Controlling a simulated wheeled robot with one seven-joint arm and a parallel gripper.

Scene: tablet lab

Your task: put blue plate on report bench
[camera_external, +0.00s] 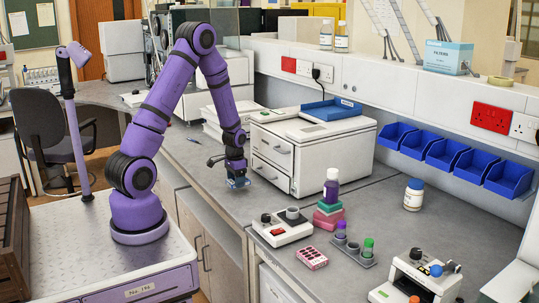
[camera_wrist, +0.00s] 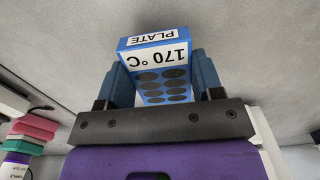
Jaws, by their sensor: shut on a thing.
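My gripper (camera_external: 236,176) is shut on the blue plate (camera_external: 238,183), low over the grey bench (camera_external: 190,163) left of the white drawer unit. In the wrist view the blue plate (camera_wrist: 160,72) sits between the two fingers of my gripper (camera_wrist: 162,88). It has dark round wells and a white label reading "PLATE 170 °C", upside down in the picture. I cannot tell whether the plate touches the bench. No sign in view names the report bench.
A white drawer unit (camera_external: 310,150) with a blue tray (camera_external: 331,110) on top stands right of my gripper. A small white device (camera_external: 282,232), a stack of coloured blocks (camera_external: 328,217) and a tube rack (camera_external: 352,250) stand nearer the front. Blue bins (camera_external: 446,157) line the wall.

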